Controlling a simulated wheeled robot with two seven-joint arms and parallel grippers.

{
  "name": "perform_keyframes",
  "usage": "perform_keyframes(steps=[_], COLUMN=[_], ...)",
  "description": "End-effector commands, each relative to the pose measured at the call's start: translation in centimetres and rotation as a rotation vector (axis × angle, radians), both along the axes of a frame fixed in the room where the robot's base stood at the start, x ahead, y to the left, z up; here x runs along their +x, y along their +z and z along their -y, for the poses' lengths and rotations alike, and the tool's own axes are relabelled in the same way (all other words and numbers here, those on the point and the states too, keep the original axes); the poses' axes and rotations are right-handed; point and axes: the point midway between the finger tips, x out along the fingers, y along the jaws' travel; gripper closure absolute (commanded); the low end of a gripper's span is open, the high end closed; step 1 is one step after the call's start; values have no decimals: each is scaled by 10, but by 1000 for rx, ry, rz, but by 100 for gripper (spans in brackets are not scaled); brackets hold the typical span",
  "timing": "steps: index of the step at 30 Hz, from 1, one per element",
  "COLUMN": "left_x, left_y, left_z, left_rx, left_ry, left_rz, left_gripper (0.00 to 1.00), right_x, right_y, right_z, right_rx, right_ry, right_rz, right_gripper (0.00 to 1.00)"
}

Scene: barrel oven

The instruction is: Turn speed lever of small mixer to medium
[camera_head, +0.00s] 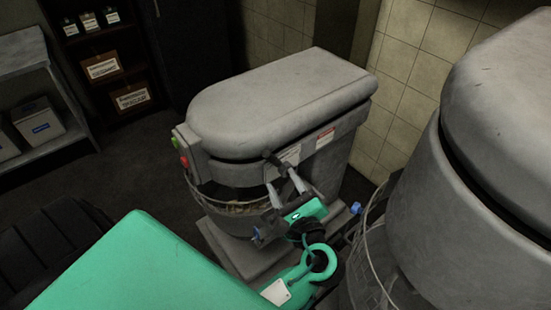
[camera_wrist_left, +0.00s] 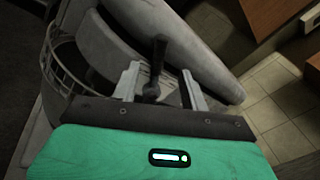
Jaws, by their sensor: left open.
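The small mixer (camera_head: 280,95) is a grey machine with a rounded head, standing in the middle of the head view. Its dark speed lever (camera_head: 270,157) sticks out from the side below the head, close to a pale label. My left gripper (camera_head: 281,181) is open at the lever, with its fingertips pointing towards the mixer's side. In the left wrist view the lever (camera_wrist_left: 157,66) stands between the two pale fingers of the gripper (camera_wrist_left: 160,80), nearer the left finger. I cannot tell whether a finger touches it. My right gripper is out of view.
A larger grey mixer (camera_head: 490,120) stands close on the right, with a wire guard (camera_head: 365,245) near my left wrist. The small mixer has a bowl (camera_head: 235,205) behind a wire guard, and green and red buttons (camera_head: 183,161). Shelves (camera_head: 35,95) stand at the back left.

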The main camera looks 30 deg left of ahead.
Motion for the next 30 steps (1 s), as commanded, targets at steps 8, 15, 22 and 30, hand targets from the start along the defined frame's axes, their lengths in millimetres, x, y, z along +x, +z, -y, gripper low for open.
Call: perform_keyframes(steps=[8,15,22,30], left_x=[31,43,43,43], left_y=[2,0,-1,-1], left_z=[-42,-56,-57,-57], left_rx=[4,1,-1,-1], left_ry=[0,-2,-2,-2], left_rz=[-1,1,-1,-1], left_gripper=[55,55,55,99], right_x=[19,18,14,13], right_y=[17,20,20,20], right_z=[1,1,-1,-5], right_rx=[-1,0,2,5], right_ry=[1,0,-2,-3], right_rz=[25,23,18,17], right_gripper=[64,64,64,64])
